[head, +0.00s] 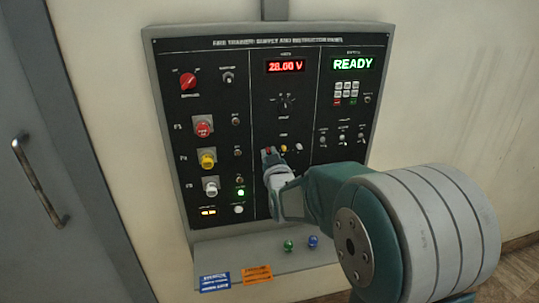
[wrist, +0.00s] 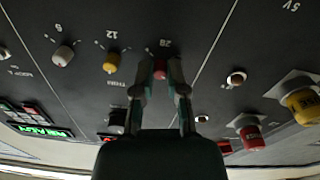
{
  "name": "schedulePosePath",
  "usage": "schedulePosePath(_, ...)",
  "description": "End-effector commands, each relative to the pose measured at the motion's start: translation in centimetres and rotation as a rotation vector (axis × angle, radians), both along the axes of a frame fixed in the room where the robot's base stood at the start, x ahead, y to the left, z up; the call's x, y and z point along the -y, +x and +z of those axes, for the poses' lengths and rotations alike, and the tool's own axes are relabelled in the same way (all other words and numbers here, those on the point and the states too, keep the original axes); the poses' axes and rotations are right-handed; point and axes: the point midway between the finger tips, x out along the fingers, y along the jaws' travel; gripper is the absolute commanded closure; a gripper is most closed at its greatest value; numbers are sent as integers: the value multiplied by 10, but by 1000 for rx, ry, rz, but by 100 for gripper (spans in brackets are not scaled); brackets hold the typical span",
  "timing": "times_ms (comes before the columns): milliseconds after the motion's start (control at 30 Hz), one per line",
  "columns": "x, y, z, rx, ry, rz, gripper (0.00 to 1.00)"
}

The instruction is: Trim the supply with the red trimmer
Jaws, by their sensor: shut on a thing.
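The red trimmer (head: 268,150) is a small red knob low on the middle section of the black panel. My gripper (head: 272,158) is at it, and its fingers hide most of it in the head view. In the wrist view, which shows the panel upside down, the red trimmer (wrist: 160,74) sits between the two fingertips of my gripper (wrist: 160,66), which is shut on it. The supply's red display (head: 285,66) reads 28.00 V.
A yellow trimmer (head: 283,149) and a white one (head: 298,147) stand right of the red one. A green display (head: 353,64) reads READY. Red (head: 203,127) and yellow (head: 208,158) capped controls are at left.

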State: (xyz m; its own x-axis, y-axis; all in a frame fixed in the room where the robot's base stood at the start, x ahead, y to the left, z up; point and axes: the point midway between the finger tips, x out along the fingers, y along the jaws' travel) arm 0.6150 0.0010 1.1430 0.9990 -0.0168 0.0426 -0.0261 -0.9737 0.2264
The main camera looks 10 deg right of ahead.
Motion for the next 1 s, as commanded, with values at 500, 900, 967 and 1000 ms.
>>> schedulePosePath(500, 0, 0, 0, 1, 1, 1, 48)
schedulePosePath(900, -2, -44, -1, 1, 1, 1, 48)
schedulePosePath(967, -2, -57, -2, 2, 1, 0, 48)
schedulePosePath(1000, -2, -66, -3, 1, 1, 1, 48)
